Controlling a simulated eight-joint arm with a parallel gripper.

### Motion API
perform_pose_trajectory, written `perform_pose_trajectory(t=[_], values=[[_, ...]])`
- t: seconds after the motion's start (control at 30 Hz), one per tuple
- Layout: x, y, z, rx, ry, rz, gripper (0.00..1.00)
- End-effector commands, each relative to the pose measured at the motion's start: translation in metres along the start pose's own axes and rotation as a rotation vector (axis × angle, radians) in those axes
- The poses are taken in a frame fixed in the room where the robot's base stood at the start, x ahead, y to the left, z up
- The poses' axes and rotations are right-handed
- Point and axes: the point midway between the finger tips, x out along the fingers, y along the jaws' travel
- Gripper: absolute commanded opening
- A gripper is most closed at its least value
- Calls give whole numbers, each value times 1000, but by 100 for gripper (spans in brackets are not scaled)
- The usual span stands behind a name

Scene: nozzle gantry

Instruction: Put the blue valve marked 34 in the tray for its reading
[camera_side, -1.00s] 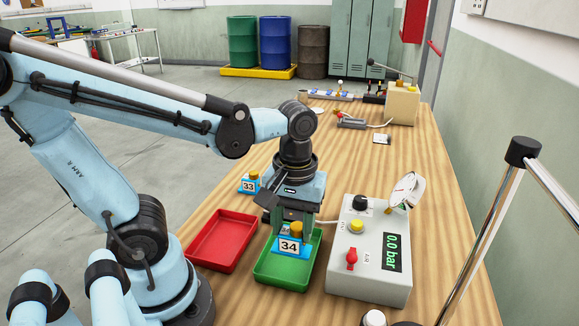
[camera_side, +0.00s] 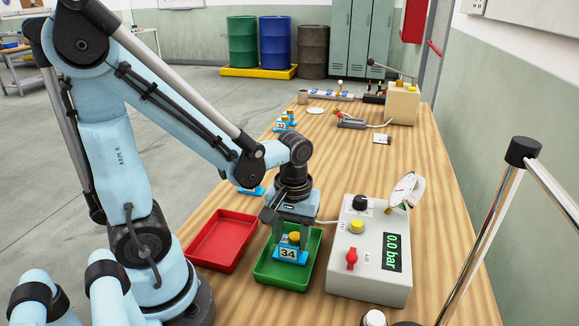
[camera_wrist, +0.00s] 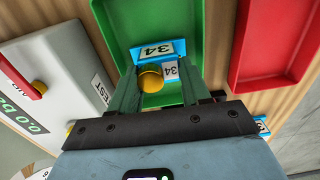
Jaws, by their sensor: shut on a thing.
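The blue valve marked 34 (camera_side: 289,254) has a yellow cap and white number plates. My gripper (camera_side: 293,236) is shut on it, pointing down over the green tray (camera_side: 263,273). The valve is low within the tray's outline; I cannot tell whether it touches the floor. In the wrist view the valve (camera_wrist: 151,49) is between my gripper's fingers (camera_wrist: 156,82), with the green tray (camera_wrist: 190,25) behind it. The red tray (camera_side: 222,241) stands empty to the left of the green one; its edge shows in the wrist view (camera_wrist: 237,60).
The grey gauge box (camera_side: 369,275) reads 0.0 bar and stands close to the green tray's right. Another blue valve (camera_side: 252,191) is mostly hidden behind my arm. More blue valves (camera_side: 285,123) stand farther back.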

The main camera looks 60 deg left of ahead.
Motion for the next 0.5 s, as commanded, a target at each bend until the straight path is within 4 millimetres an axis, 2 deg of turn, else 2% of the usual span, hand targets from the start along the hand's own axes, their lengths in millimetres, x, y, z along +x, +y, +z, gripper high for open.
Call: perform_pose_trajectory(t=[0.3,0.33,0.5], values=[[2,0,0,0,0,0,0],[3,0,0,0,0,0,48],[2,0,0,0,0,0,72]])
